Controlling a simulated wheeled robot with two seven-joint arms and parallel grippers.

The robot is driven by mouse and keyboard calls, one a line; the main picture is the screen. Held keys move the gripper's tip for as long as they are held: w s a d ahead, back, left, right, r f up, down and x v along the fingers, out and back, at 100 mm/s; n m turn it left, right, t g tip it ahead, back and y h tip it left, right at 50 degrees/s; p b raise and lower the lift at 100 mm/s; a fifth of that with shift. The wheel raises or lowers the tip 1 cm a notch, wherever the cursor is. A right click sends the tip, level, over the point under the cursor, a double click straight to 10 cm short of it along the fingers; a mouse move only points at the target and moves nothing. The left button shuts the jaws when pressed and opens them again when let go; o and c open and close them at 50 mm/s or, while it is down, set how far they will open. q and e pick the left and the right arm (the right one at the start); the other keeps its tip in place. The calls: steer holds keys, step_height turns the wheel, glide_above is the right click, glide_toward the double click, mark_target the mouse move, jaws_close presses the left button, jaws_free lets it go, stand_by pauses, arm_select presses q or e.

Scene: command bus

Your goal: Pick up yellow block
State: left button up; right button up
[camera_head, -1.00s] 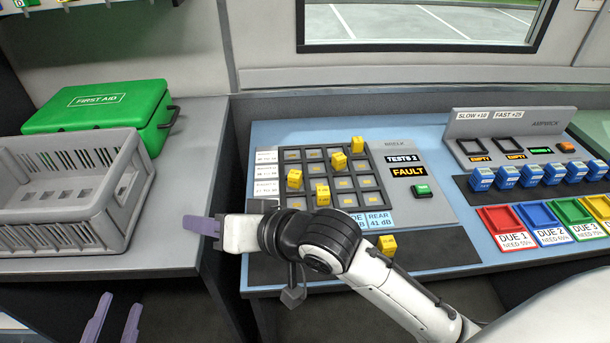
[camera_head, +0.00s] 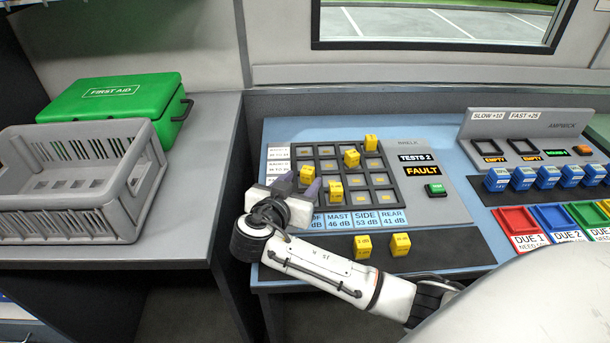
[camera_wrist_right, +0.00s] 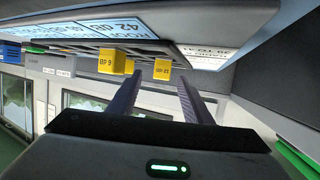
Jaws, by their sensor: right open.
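Several small yellow blocks sit on the relay panel. One yellow block (camera_head: 307,172) is in the grid's left part, just past my right gripper (camera_head: 300,181). Others stand in the grid to its right: a near one (camera_head: 335,190), a middle one (camera_head: 351,158) and a far one (camera_head: 370,142). Two more (camera_head: 363,246) (camera_head: 401,244) lie on the dark strip in front. The right gripper is open and empty. In the right wrist view its fingers (camera_wrist_right: 158,74) are spread, with a yellow block (camera_wrist_right: 162,73) between the tips and another (camera_wrist_right: 113,61) to the left. My left gripper is out of view.
The panel's grid (camera_head: 326,151) sits beside a FAULT display (camera_head: 423,170) and green button (camera_head: 436,189). A grey crate (camera_head: 75,222) and green first aid case (camera_head: 122,93) stand left. Blue blocks (camera_head: 548,175) and coloured trays (camera_head: 518,220) are right. My right arm crosses the front.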

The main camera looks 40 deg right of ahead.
mark_target(306, 172)
steer(key=x, duration=0.3)
steer(key=p+x, duration=0.1)
steer(key=x, duration=0.1)
steer(key=shift+w+r, duration=0.2)
steer(key=shift+r, duration=0.2)
steer(key=shift+w+d+f, duration=0.25)
steer(key=shift+w+d, duration=0.05)
steer(key=shift+d, duration=0.1)
steer(key=c, duration=1.1)
